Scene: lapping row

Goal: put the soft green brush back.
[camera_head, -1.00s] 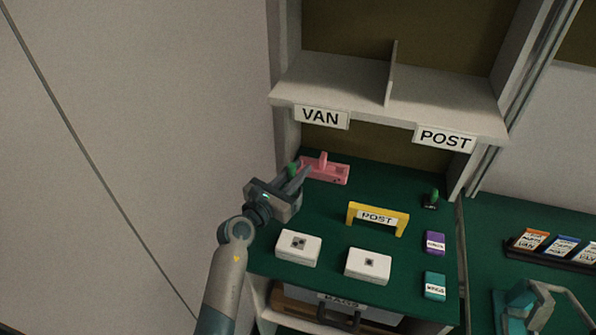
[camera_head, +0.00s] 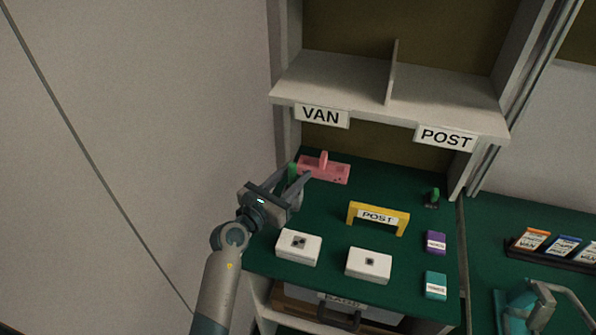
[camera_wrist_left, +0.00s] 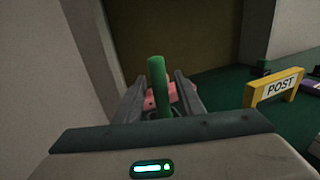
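A green upright handle, which looks like the green brush (camera_wrist_left: 157,80), stands between the fingers of my left gripper (camera_wrist_left: 158,100) in the left wrist view. The fingers are apart, with a gap beside the handle. In the head view the left gripper (camera_head: 296,180) is at the back left of the green bench, and the green handle (camera_head: 292,172) shows by its fingers. The brush's lower end is hidden. A pink holder (camera_head: 335,172) with an upright post is just behind and right of the fingers. My right gripper is not seen.
A yellow POST arch (camera_head: 378,215), two white boxes (camera_head: 298,250) (camera_head: 369,267), a purple box (camera_head: 436,242), a teal box (camera_head: 435,287) and a small green-knobbed object (camera_head: 433,194) stand on the bench. A divided shelf (camera_head: 345,85) overhangs the back. A wall borders the left.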

